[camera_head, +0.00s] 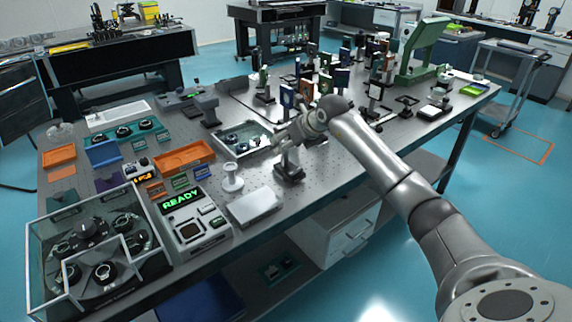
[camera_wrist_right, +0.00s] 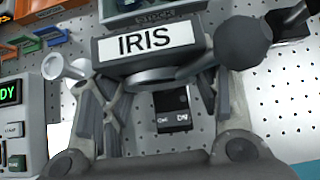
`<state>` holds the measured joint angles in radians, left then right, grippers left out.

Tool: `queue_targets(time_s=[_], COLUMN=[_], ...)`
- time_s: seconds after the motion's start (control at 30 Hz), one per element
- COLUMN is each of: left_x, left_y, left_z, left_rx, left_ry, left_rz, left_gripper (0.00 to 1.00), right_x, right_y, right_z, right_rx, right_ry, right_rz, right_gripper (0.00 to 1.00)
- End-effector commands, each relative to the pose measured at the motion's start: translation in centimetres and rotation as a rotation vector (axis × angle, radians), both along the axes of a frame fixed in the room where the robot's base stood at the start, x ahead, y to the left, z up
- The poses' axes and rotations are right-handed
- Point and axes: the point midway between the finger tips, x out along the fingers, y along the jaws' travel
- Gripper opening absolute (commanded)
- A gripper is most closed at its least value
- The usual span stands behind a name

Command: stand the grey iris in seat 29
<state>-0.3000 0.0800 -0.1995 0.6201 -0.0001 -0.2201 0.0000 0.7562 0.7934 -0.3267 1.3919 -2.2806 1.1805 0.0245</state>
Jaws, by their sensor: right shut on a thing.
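The grey iris (camera_wrist_right: 160,76) carries a white plate reading IRIS. In the right wrist view it sits between the fingers of my right gripper (camera_wrist_right: 158,88), which is shut on it. In the head view my right gripper (camera_head: 287,138) is over the front part of the optical table, and the iris is mostly hidden by it. A small black block with white marks (camera_wrist_right: 172,108) shows below the iris in the wrist view; its marks are too small to read surely. I cannot tell whether the iris touches it. My left gripper is not in view.
A white spool-shaped piece (camera_head: 232,178) and a pale box (camera_head: 255,207) stand left of the gripper. A device reading READY (camera_head: 192,215) is farther left, beside a glass-walled case (camera_head: 150,272). A tray of parts (camera_head: 262,131) lies behind. Many mounted optics crowd the table's far right.

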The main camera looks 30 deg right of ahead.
Motion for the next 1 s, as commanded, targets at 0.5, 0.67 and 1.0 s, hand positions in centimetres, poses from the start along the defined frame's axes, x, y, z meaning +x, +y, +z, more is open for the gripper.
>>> queue_targets(time_s=[0.5, 0.67, 1.0], left_x=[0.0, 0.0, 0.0], left_y=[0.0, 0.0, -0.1], left_z=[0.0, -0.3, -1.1], left_rx=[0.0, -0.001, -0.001], left_ry=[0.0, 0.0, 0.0], left_rz=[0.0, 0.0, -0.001], left_gripper=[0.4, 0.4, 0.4], right_x=[0.1, 0.1, -0.4], right_y=[0.0, 0.0, 0.0], right_z=[0.3, 0.9, 3.8], right_rx=[0.0, 0.0, -0.001], right_ry=[-0.005, -0.007, -0.008], right_rz=[-0.001, -0.001, 0.001], right_gripper=[0.0, 0.0, 0.0])
